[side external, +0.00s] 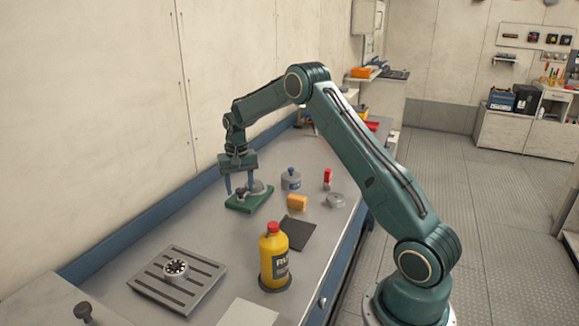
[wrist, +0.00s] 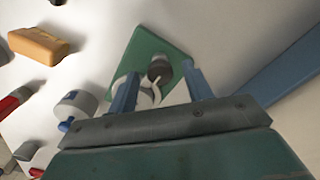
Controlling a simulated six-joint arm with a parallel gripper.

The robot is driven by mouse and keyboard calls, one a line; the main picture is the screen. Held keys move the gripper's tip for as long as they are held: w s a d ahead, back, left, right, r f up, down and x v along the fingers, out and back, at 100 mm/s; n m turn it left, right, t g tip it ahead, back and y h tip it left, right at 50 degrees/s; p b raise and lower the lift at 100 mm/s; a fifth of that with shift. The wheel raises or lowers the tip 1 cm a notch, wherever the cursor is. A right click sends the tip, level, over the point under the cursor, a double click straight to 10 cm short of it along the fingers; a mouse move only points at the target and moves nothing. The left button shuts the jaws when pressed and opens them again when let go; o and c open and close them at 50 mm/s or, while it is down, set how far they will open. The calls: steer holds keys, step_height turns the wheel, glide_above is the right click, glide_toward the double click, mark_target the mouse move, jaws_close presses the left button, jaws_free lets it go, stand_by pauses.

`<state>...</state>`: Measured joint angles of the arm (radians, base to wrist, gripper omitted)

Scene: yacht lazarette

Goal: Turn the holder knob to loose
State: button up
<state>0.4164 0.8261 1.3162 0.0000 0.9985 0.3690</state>
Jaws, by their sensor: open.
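A green base plate (side external: 241,206) lies on the bench below my gripper (side external: 240,189), carrying a rounded grey part (side external: 262,188) and a small dark knob. In the wrist view, the dark knob (wrist: 160,70) shows between the fingers of my gripper (wrist: 160,74), with a pale curved piece beside it. The fingers are open, one on each side of the knob; I cannot tell whether either touches it. The knob's markings and setting cannot be read. The green plate also shows in the wrist view (wrist: 150,45).
A grey-blue canister (side external: 291,180), an orange block (side external: 297,202), a red-topped item (side external: 327,178) and a grey disc (side external: 336,200) stand to the right. A yellow bottle (side external: 273,258), a dark pad (side external: 297,234) and a slotted plate (side external: 205,290) with a round dial are nearer. A wall runs behind.

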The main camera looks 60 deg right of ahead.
steer(key=shift+f, duration=0.1)
steer(key=c, duration=1)
steer(key=shift+o, duration=0.2)
steer(key=shift+n, duration=0.4)
steer(key=n, duration=1.2)
steer(key=shift+n, duration=2.6)
